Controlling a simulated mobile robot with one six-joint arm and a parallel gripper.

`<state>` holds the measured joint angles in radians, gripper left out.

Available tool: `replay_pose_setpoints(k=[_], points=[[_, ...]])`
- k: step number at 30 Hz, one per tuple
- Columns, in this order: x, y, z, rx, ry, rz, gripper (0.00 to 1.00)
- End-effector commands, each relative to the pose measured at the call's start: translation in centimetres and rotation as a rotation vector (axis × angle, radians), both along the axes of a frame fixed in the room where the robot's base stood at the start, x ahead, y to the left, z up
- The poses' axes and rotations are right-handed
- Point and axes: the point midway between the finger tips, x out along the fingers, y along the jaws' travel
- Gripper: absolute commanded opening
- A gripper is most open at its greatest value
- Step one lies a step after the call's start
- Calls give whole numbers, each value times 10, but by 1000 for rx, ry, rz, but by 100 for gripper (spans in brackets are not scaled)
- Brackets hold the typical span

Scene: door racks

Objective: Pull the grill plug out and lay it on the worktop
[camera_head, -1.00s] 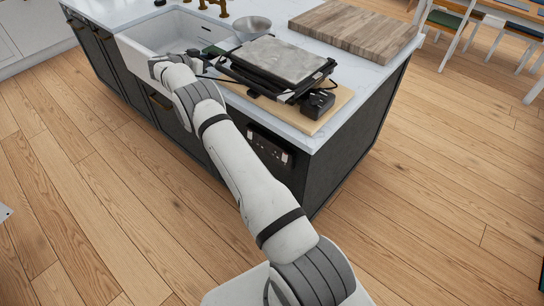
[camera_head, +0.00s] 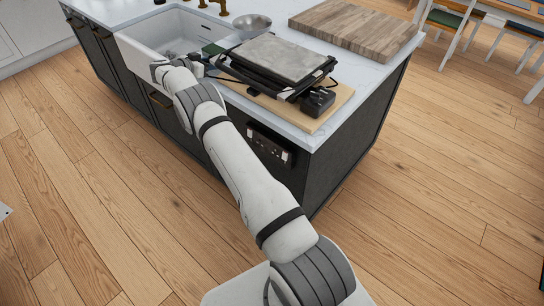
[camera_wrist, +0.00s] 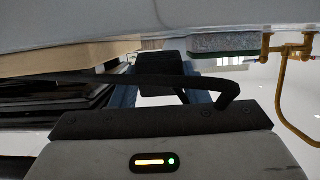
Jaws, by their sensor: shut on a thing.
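My gripper (camera_wrist: 163,96) is shut on the black grill plug (camera_wrist: 154,68), which sits between its two bluish fingers in the wrist view. The plug is out of any socket and close to the worktop surface; I cannot tell if it touches. The black cord (camera_wrist: 130,80) runs across in front of the fingers and bends on the right. In the head view the grill (camera_head: 283,58) stands on a wooden board (camera_head: 318,122) on the white worktop (camera_head: 372,68).
A socket panel (camera_head: 268,147) is on the island's dark side. The sink (camera_head: 165,38) lies left, with a metal bowl (camera_head: 252,24) and a green sponge (camera_wrist: 222,44) near it. A cutting board (camera_head: 353,26) is at the back. A black box (camera_head: 318,101) stands beside the grill.

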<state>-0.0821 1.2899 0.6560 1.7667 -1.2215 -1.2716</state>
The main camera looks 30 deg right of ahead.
Motion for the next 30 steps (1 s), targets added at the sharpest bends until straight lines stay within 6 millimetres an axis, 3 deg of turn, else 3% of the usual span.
replay_pose_setpoints(k=[17,18,27,30], points=[[0,0,-13,0,-1,0,5],[0,0,-13,0,-1,0,42],[0,0,-13,0,-1,0,66],[0,0,-13,0,-1,0,67]])
